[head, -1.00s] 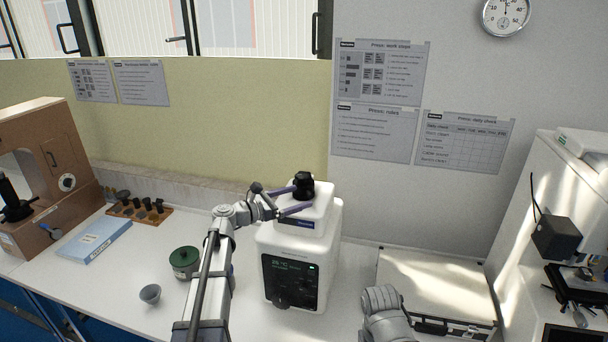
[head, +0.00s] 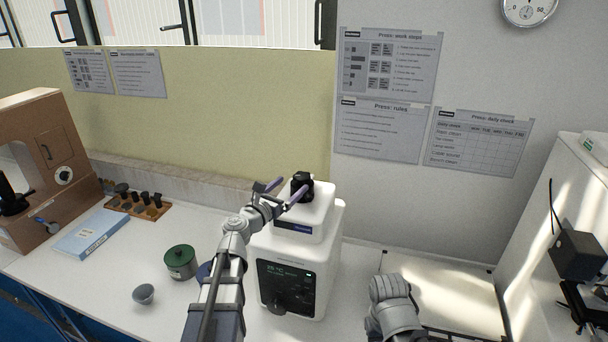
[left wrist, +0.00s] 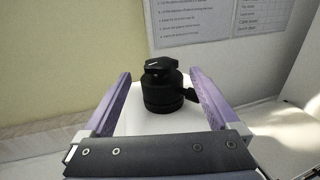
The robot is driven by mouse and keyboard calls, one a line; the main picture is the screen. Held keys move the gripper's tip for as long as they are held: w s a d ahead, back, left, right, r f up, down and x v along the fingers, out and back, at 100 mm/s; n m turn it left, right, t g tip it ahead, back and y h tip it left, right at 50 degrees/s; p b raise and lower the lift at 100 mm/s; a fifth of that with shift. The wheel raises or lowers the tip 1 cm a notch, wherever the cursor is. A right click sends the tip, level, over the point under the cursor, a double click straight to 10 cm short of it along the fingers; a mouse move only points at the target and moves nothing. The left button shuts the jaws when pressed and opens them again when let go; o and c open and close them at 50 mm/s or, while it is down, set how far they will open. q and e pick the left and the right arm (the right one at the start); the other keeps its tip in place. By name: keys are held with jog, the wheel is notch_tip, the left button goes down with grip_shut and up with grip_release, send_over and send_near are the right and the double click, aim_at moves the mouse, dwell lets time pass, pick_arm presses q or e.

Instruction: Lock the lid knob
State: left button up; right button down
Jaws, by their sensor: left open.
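The black lid knob (head: 302,186) sits on top of the white press (head: 304,228), which has a dark front panel with a lit display. In the left wrist view the knob (left wrist: 162,86) stands upright between the two fingers, a little beyond them, with a white line on its top and a small lever at its right side. My left gripper (head: 287,189) is open, with its purple fingers spread near the knob. In the left wrist view the gripper (left wrist: 165,90) shows clear gaps on both sides of the knob. My right arm shows at the lower right, but its fingers are out of view.
A blue box (head: 92,233) and a wooden rack (head: 138,207) lie further left.

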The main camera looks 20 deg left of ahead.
aim_at(303, 175)
pick_arm(q)
jog(key=x, duration=0.7)
jog(key=shift+w+d+f, duration=0.1)
jog(key=shift+w, duration=0.3)
jog(key=shift+c, duration=0.3)
jog(key=c, duration=1.3)
jog(key=shift+w+m+g+h, duration=0.15)
jog(key=shift+m+g+h, duration=0.55)
jog(key=shift+m+h, duration=0.65)
jog(key=m+g+h, duration=0.1)
jog(key=h, duration=0.2)
jog(key=shift+m+g, duration=0.25)
jog(key=shift+g, duration=0.05)
jog(key=shift+s+d+h, duration=0.1)
jog(key=shift+s+h, duration=0.1)
jog(key=shift+h, duration=0.15)
